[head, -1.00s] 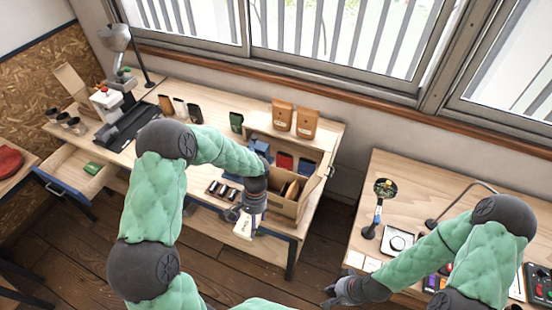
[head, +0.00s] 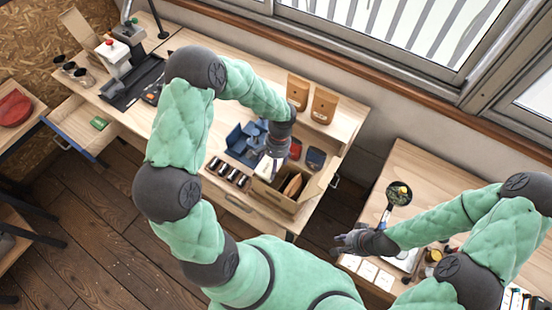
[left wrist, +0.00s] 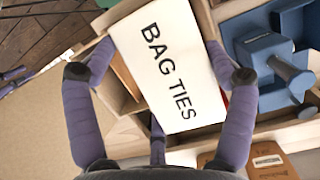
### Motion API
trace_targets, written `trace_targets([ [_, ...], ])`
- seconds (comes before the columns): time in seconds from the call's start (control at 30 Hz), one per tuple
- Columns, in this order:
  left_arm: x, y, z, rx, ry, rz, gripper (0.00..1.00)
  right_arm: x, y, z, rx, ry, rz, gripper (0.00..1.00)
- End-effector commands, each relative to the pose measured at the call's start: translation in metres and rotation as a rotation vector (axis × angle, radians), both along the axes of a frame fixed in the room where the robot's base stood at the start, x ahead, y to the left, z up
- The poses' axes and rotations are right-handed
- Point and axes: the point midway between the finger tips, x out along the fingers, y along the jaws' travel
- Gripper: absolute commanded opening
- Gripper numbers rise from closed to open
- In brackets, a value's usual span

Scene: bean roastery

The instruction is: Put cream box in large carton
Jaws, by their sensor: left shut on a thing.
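The cream box (left wrist: 168,62), lettered "BAG TIES", lies between the two fingers of my left gripper (left wrist: 160,82). In the head view the left gripper (head: 275,158) is partly hidden by its own wrist, and the cream box (head: 266,169) shows just below it. The box is over the back left part of the open large carton (head: 277,199). Carton walls and a divider show beneath it in the left wrist view; whether it touches them I cannot tell. My right gripper (head: 346,243) is empty, its fingers apart, left of the right-hand table.
A blue holder (head: 243,143) stands left of the carton, with a row of dark items (head: 228,173) in front of it. Brown bags (head: 323,105) stand behind. A drawer (head: 85,127) is open at the left. Dark floor separates the two tables.

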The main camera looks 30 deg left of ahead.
Motion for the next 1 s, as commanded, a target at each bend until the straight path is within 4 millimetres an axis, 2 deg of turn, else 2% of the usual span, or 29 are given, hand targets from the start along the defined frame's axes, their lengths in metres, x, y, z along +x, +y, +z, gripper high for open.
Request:
trace_targets([
  [0.53, 0.001, 0.000, -0.042, 0.000, -0.001, 0.000, 0.50, 0.001, 0.000, -0.036, 0.000, -0.001, 0.000, 0.30],
  [1.0, 0.001, 0.000, -0.046, 0.000, -0.001, 0.001, 0.50, 0.001, 0.000, -0.039, 0.000, -0.002, -0.001, 0.30],
])
